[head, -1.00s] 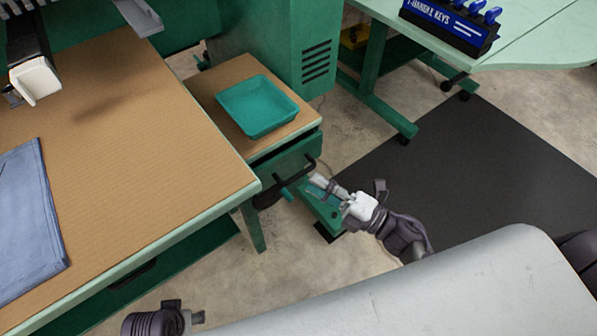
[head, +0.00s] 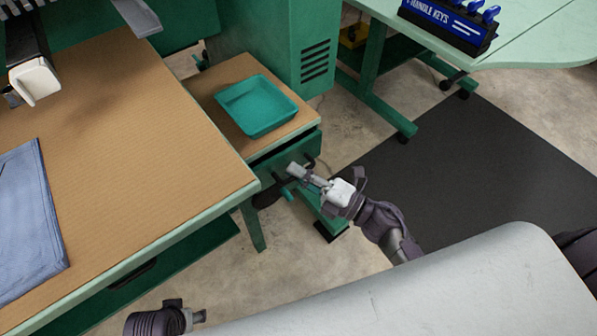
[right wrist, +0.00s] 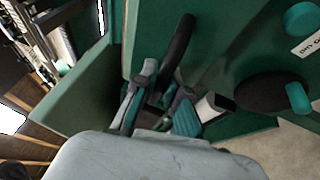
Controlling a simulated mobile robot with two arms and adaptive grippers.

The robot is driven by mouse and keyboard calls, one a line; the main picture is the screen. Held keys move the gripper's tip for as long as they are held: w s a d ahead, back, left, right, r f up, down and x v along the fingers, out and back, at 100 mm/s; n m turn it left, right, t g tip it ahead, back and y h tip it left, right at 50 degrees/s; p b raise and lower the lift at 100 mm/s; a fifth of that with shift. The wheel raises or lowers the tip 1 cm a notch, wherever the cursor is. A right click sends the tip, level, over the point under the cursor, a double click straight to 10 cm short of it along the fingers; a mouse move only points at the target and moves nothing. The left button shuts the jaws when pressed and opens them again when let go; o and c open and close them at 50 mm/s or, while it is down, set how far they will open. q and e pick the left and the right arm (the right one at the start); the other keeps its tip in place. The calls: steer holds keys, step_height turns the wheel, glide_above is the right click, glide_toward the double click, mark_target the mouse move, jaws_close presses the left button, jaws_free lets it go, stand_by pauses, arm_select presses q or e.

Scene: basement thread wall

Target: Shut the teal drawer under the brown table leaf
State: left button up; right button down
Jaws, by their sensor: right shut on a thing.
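The teal drawer (head: 283,160) is a dark green front below the brown table leaf (head: 215,80). A black bar handle (right wrist: 180,50) stands out from the front in the right wrist view. My right gripper (head: 298,172) is at this handle, and in the right wrist view its fingers (right wrist: 160,105) are closed around the handle's lower end. From these views I cannot tell how far out the drawer stands. What seems to be my left gripper (head: 192,318) is at the bottom edge of the head view, largely cut off and far from the drawer.
A teal tray (head: 258,106) rests on the leaf. The larger brown tabletop (head: 110,150) with blue cloth (head: 28,215) lies left. A black mat (head: 470,190) covers clear floor at right.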

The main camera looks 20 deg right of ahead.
steer(key=w, duration=0.2)
steer(key=shift+w+a, duration=0.35)
steer(key=shift+a, duration=0.05)
steer(key=c, duration=1.2)
jaws_free()
steer(key=shift+w+a, duration=0.1)
arm_select(q)
steer(key=shift+r, duration=0.25)
steer(key=shift+a+f, duration=0.1)
arm_select(e)
steer(key=v, duration=1.2)
